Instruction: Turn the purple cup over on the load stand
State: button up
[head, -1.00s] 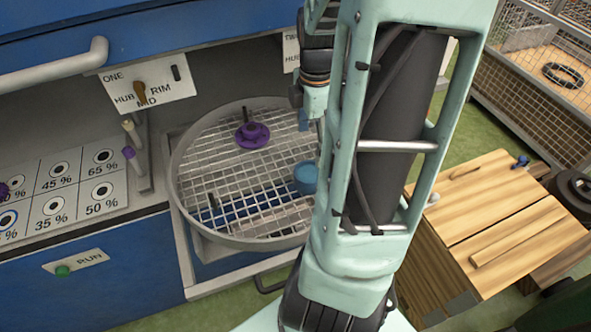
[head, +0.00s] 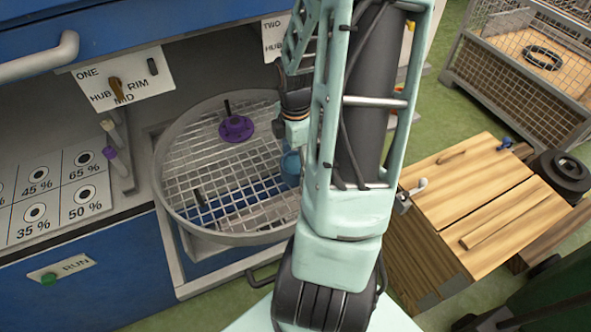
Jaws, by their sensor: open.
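A purple piece (head: 237,128), wide and round at the bottom with a narrower raised middle, sits on the round wire-mesh turntable (head: 174,213). It seems to be the purple cup, but I cannot tell which way up it is. A blue cup-like piece (head: 290,168) is at the mesh's right side, partly hidden by my arm. My arm stands in front of the turntable's right edge, and its wrist is right of the purple piece. My gripper's fingers are hidden behind the arm. I cannot pick out the load stand with certainty.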

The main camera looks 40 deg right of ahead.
jog(key=c, duration=1.3)
jog(key=shift+r, duration=0.2)
